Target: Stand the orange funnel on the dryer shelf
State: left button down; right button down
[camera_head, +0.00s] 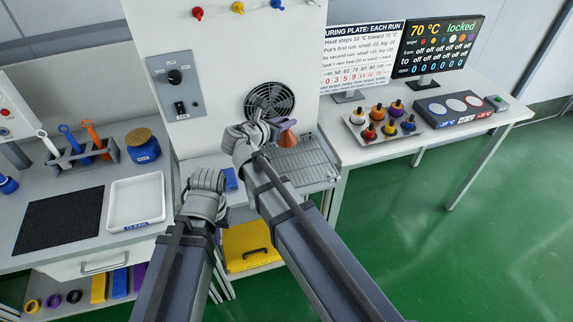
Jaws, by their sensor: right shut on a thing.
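The orange funnel (287,138) is at my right gripper (268,118), which is shut on it. The funnel's wide end points down, and a small purplish part shows just above it. It appears held over the slatted dryer shelf (310,168), in front of the round black fan grille; the gap below it is hard to judge. My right arm hides the shelf's left part. My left gripper (206,182) is further left and lower, near the front of the white cabinet. Its fingertips are too unclear to tell whether they are open.
On the left bench are a black mat (60,220), a white tray (136,201), a blue jar (142,146) and a tool rack. The right table holds a tray of several colored bottles (350,124) and two screens. A yellow drawer (250,245) is below.

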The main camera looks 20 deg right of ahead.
aim_at(282, 140)
jog(key=shift+f+b, duration=3.1)
jog(key=shift+f, duration=0.05)
notch_tip(282, 140, down, 4)
jog(key=b, duration=0.3)
jog(key=shift+r+b, duration=0.15)
jog(key=shift+b, duration=0.2)
jog(key=c, duration=0.8)
grip_release()
